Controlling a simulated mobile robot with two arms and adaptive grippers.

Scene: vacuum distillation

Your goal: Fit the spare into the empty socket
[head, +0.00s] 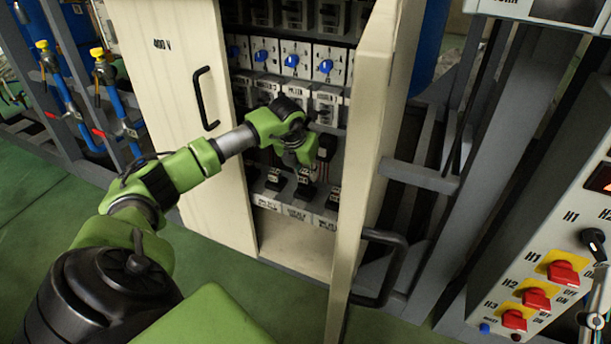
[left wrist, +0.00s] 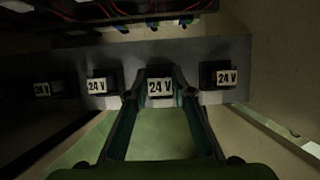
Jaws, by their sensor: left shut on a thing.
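My left gripper (head: 304,168) reaches into the open cabinet, pointing down over the lower shelf. In the left wrist view its two fingers (left wrist: 160,97) are closed on the sides of a dark block labelled 24 V (left wrist: 160,86). Similar 24 V blocks sit on either side of it, one to the left (left wrist: 98,86) and one to the right (left wrist: 222,78). In the head view dark blocks (head: 274,179) stand in a row on the white-labelled shelf (head: 297,212). The held block appears level with its neighbours; I cannot tell whether it is lifted. I cannot make out an empty socket.
A panel with red rotary switches (head: 536,298) stands at the right. Green floor (head: 40,210) is clear at left.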

